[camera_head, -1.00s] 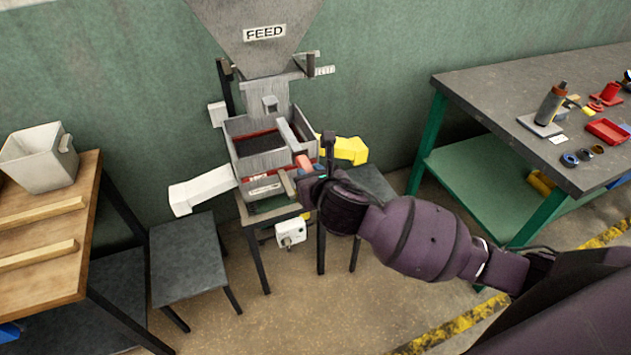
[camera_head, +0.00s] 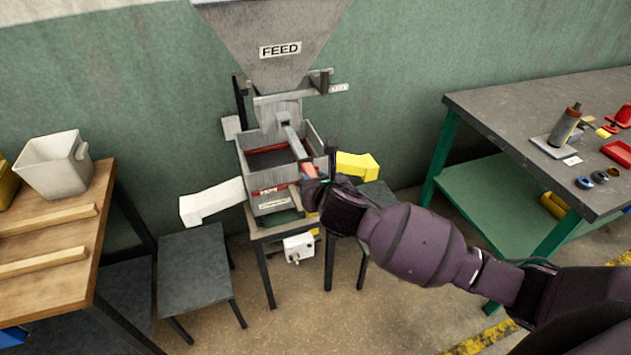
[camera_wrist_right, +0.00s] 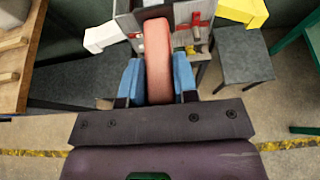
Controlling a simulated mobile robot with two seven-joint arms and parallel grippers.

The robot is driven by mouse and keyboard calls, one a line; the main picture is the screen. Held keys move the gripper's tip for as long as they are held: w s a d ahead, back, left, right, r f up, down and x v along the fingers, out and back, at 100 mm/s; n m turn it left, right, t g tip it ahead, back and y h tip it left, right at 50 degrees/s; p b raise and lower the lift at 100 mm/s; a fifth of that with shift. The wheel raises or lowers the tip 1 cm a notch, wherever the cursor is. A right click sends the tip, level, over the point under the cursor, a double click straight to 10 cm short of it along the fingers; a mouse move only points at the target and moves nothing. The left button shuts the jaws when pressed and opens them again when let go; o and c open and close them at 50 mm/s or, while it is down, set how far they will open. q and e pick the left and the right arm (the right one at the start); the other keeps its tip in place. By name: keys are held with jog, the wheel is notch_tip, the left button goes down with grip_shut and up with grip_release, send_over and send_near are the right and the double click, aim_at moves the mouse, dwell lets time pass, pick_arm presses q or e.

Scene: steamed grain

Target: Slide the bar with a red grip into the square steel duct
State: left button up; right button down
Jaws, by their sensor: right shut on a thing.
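The bar is a grey bar (camera_head: 292,141) with a salmon-red grip (camera_head: 308,169), which also shows in the right wrist view (camera_wrist_right: 158,50). My right gripper (camera_head: 316,183) is shut on the grip, its blue fingers on both sides of it in the right wrist view (camera_wrist_right: 158,82). The bar slants up and away over the open steel box. Its far end meets the small square steel duct (camera_head: 283,118) on the hopper's neck in the picture. I cannot tell whether the tip is inside the duct or only in front of it. My left gripper is out of view.
The open box (camera_head: 246,167) sits below the FEED hopper (camera_head: 270,35), with a white chute (camera_head: 212,202) left and a yellow chute (camera_head: 357,166) right. A wooden-topped table (camera_head: 90,210) stands left, a grey-topped bench (camera_head: 500,110) right.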

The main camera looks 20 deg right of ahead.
aim_at(297, 145)
jog(key=shift+w+r, duration=0.1)
jog(key=shift+w, duration=0.65)
dwell(0.8)
jog(key=shift+w+a, duration=0.1)
jog(key=shift+w, duration=0.8)
jog(key=shift+w, duration=0.35)
jog(key=shift+w, duration=1.25)
jog(key=shift+w, duration=0.1)
jog(key=shift+w+a, duration=0.1)
jog(key=shift+w, duration=2.25)
jog(key=shift+w+a, duration=0.1)
jog(key=shift+w, duration=1.5)
